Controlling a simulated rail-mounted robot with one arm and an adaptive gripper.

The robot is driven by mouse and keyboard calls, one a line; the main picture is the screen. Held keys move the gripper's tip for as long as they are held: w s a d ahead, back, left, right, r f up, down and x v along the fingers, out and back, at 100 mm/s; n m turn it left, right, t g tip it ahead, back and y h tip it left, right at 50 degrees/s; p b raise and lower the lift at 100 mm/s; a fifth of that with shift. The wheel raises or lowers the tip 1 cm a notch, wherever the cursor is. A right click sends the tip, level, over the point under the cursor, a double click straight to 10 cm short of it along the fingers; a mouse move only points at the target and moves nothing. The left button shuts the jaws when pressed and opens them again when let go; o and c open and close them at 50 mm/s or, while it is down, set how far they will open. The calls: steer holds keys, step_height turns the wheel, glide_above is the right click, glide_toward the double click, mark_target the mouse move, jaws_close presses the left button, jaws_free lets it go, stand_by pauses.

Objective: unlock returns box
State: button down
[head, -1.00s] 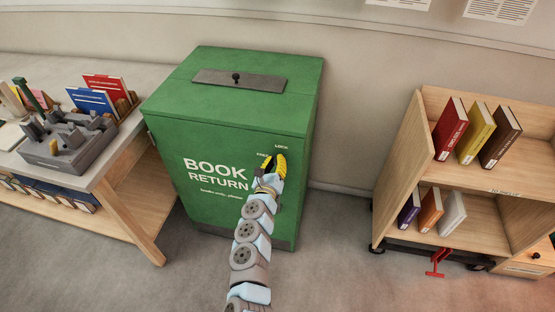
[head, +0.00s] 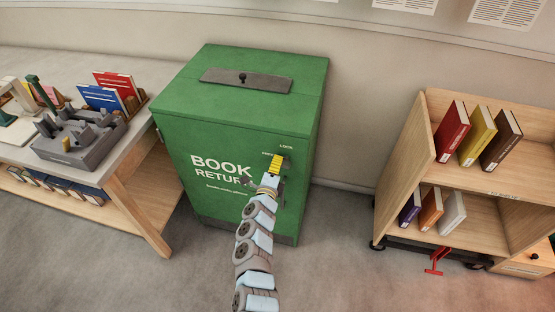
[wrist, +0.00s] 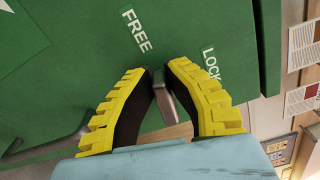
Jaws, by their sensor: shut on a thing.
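The green returns box (head: 225,130) stands upright against the wall, with "BOOK RETURN" on its front. Its labels FREE (wrist: 136,31) and LOCK (wrist: 211,64) show large in the wrist view, and LOCK also shows in the head view (head: 286,147). My gripper (head: 277,162), with yellow ribbed fingers, is at the upper right of the box front. In the wrist view, the fingers (wrist: 163,76) are shut on a small grey latch handle (wrist: 167,103) just below the two labels. The handle's exact angle is partly hidden by the fingers.
A wooden table (head: 126,192) with a grey organiser (head: 82,152) and several books stands left of the box. A wooden shelf cart (head: 405,160) with several books and a red pedal (head: 437,262) stands at the right. Bare floor (head: 335,235) lies between box and cart.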

steer(key=shift+f+n+p, duration=0.3)
steer(key=shift+n+p, duration=0.05)
steer(key=shift+n, duration=0.55)
steer(key=c, duration=1)
jaws_free()
steer(key=shift+c, duration=0.2)
steer(key=v, duration=1.2)
